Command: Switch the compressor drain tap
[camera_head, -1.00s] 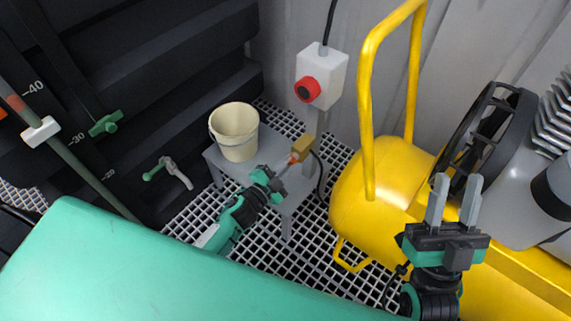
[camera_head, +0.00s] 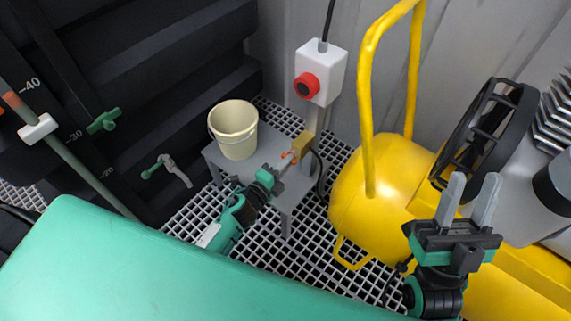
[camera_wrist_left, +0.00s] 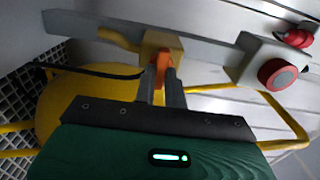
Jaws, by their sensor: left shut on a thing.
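The drain tap is a brass-coloured block (camera_head: 303,142) with an orange lever (camera_head: 291,155), beside the grey post above the small grey stand. The wrist view shows the block (camera_wrist_left: 161,42) with its orange lever (camera_wrist_left: 162,65) between my left fingers. My left gripper (camera_head: 284,162) is shut on this lever; the fingertips hide part of it. My right gripper (camera_head: 469,196) is open and empty, fingers pointing up, in front of the yellow compressor tank (camera_head: 370,220).
A cream bucket (camera_head: 234,135) stands on the grey stand (camera_head: 275,198), left of the tap. A white box with a red button (camera_head: 307,85) sits on the post above. A yellow tube handle (camera_head: 367,110) rises to the right. A green-handled valve (camera_head: 155,169) is at left.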

